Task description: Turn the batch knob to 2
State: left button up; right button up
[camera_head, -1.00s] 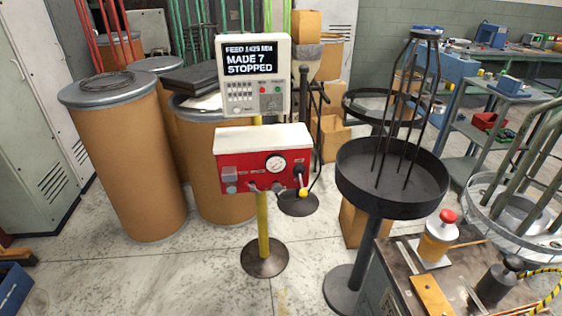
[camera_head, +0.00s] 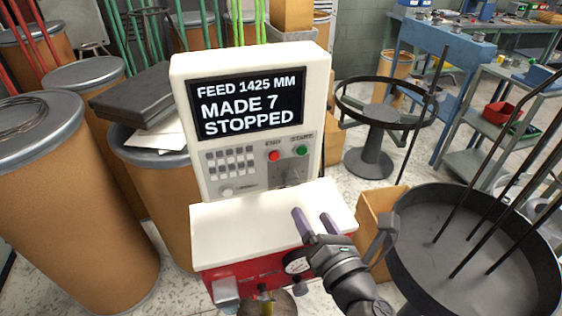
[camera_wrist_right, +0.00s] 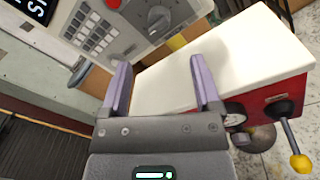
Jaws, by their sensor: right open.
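The white control box (camera_head: 180,120) has a screen (camera_head: 247,103) reading FEED 1425 MM, MADE 7, STOPPED. Below the screen are a keypad (camera_head: 231,160), a white knob (camera_head: 227,190) at lower left and a grey knob (camera_head: 290,176) at lower right. Their labels and settings are too small to read, so I cannot tell which is the batch knob. The grey knob also shows in the right wrist view (camera_wrist_right: 160,18). My right gripper (camera_head: 314,220) is open and empty, over the white-topped red box and below the control box, apart from both knobs. My left gripper is out of view.
The red box's white top (camera_head: 250,222) juts out below the control box. It carries a gauge (camera_head: 297,263) and a yellow-tipped lever (camera_wrist_right: 300,164). A black round tray (camera_head: 410,270) stands at right, brown drums (camera_head: 70,210) at left.

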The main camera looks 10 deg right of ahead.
aim_at(295, 185)
jog(key=w, duration=0.6)
jog(key=w+a, duration=0.1)
jog(key=w, duration=0.2)
jog(key=shift+w, duration=0.15)
grip_shut()
